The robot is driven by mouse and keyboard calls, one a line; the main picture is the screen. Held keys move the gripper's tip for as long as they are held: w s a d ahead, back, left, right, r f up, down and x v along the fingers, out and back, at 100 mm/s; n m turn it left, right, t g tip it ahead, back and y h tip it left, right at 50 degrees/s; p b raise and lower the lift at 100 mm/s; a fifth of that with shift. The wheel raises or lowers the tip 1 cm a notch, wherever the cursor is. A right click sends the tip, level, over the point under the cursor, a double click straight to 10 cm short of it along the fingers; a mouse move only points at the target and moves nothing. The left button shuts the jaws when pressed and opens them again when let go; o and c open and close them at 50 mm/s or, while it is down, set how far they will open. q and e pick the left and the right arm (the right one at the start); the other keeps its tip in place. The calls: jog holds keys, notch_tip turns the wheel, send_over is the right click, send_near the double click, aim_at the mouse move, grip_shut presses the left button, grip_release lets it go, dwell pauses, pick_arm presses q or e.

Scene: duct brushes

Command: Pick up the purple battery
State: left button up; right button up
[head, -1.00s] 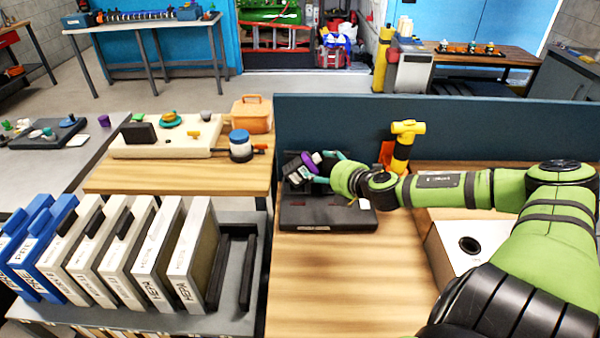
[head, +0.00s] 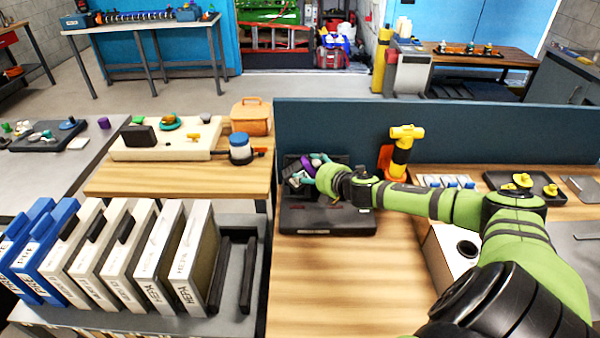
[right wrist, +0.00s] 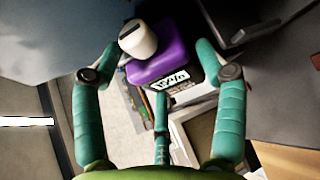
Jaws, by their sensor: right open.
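The purple battery (right wrist: 165,62) shows in the right wrist view with a white rounded part at its upper left and a label on its near face. My right gripper (right wrist: 160,52) is open, with one teal finger on each side of the battery and a third below it. Contact cannot be told. In the head view the battery (head: 316,159) is a small purple patch at the back of the black charger-like base (head: 328,219), partly hidden by the gripper (head: 308,176). My left gripper is not in view.
A dark blue partition (head: 430,130) stands behind the bench. A yellow and black tool (head: 403,146) in an orange holder is right of the base. A white box (head: 450,252) lies under my right arm. Bare wood (head: 330,285) is free in front.

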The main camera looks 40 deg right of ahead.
jog(key=shift+s, duration=0.1)
jog(key=c, duration=1.3)
jog(key=shift+r, duration=0.15)
jog(key=shift+c, duration=0.4)
